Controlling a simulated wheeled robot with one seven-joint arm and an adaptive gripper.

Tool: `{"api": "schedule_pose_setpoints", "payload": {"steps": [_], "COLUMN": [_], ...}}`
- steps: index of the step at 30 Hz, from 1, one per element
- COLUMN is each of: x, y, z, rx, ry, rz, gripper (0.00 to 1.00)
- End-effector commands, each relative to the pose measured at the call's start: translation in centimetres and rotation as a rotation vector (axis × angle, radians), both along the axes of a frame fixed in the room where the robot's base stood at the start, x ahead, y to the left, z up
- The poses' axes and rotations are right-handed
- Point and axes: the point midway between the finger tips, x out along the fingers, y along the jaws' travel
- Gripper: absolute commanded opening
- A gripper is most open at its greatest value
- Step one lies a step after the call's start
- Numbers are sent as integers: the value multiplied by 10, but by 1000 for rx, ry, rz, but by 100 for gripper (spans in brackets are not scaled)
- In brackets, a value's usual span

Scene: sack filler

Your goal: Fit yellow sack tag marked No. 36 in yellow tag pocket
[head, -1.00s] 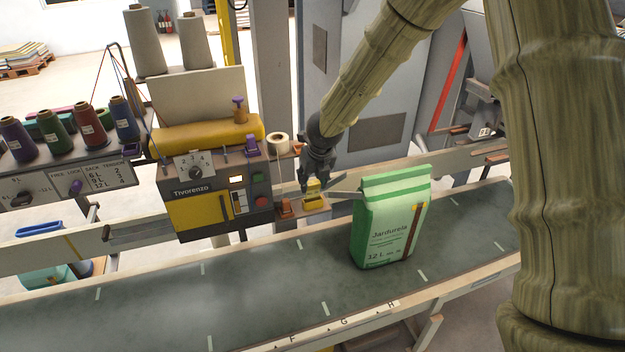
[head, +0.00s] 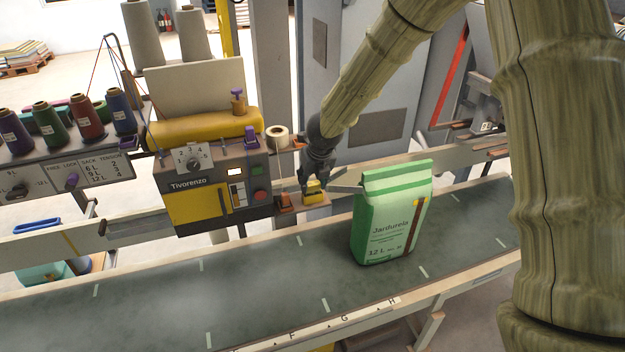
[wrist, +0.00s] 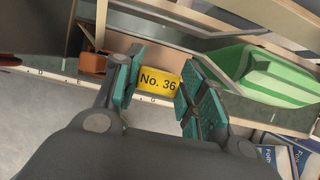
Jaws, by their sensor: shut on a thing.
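The yellow sack tag (wrist: 158,83), marked No. 36, sits between the green-padded fingers of my gripper (wrist: 157,88) in the wrist view. In the head view my gripper (head: 314,180) points down beside the stitching machine, with the tag at its fingertips. The yellow tag pocket (head: 314,198) is directly beneath, on a small ledge behind the belt. Tag and pocket nearly merge in the head view, so I cannot tell whether the tag is inside the pocket or just above it. In the wrist view the tag hides the pocket.
An orange-brown holder (head: 285,202) stands just left of the pocket. The stitching machine (head: 212,185) is further left. A green and white sack (head: 392,215) stands on the conveyor belt (head: 270,285) to the right, near my gripper. The belt's left part is clear.

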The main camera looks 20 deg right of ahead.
Motion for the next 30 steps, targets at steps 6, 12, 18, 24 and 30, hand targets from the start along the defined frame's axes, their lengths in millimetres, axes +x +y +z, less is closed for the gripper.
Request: {"api": "schedule_pose_setpoints", "payload": {"steps": [6, 12, 18, 24, 30], "x": [0, 0, 0, 0, 0], "y": [0, 0, 0, 0, 0], "z": [-7, -11, -11, -11, -11], "rx": [0, 0, 0, 0, 0], "ry": [0, 0, 0, 0, 0], "rz": [0, 1, 1, 0, 0], "gripper": [28, 28, 28, 62, 65]}}
